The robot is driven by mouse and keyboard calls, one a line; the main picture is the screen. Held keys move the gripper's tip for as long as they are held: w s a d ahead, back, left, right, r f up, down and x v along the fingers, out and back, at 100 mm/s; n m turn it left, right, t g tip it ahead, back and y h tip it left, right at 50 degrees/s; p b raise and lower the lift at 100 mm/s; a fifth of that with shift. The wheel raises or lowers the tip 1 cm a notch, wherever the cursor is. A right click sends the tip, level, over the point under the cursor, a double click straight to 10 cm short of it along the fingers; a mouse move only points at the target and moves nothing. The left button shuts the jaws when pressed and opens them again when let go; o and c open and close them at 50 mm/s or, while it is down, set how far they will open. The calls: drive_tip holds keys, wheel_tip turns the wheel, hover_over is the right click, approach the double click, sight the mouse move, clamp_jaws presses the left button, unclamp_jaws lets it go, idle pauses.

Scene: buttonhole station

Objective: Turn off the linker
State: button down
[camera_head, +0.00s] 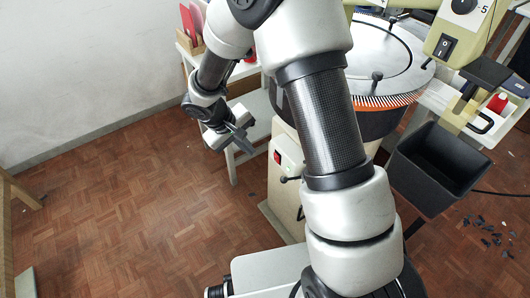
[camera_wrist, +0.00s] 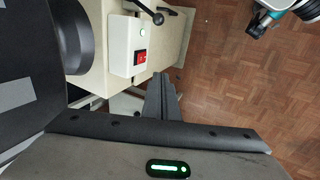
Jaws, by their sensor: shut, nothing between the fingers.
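The linker (camera_head: 385,55) is a round machine with a pale dial ringed by orange-tipped points, on a cream column. A white switch box (camera_wrist: 126,45) on the column carries a red rocker switch (camera_wrist: 140,57), with a small round pale-green spot above it. The red switch also shows in the head view (camera_head: 277,156). Which way the rocker is tipped I cannot tell. My gripper (camera_head: 246,143) is shut and empty, in front of and left of the switch box, apart from it. In the wrist view my gripper's fingers (camera_wrist: 161,84) point toward the column, just below and right of the switch.
A black-knobbed lever (camera_wrist: 158,17) sticks out near the switch box. A black bin (camera_head: 440,165) hangs at the right. Another cream machine part with a black rocker switch (camera_head: 446,46) stands above it. A white shelf table (camera_head: 252,108) stands behind my gripper.

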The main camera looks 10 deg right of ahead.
sight(277, 158)
drive_tip(key=shift+a+f, duration=0.1)
drive_tip(key=shift+f, duration=0.2)
drive_tip(key=w+d+f+b, duration=0.2)
drive_tip(key=w+d+f, duration=0.1)
drive_tip(key=d+f, duration=0.4)
drive_tip(key=shift+b+x, duration=0.3)
drive_tip(key=shift+x, duration=0.55)
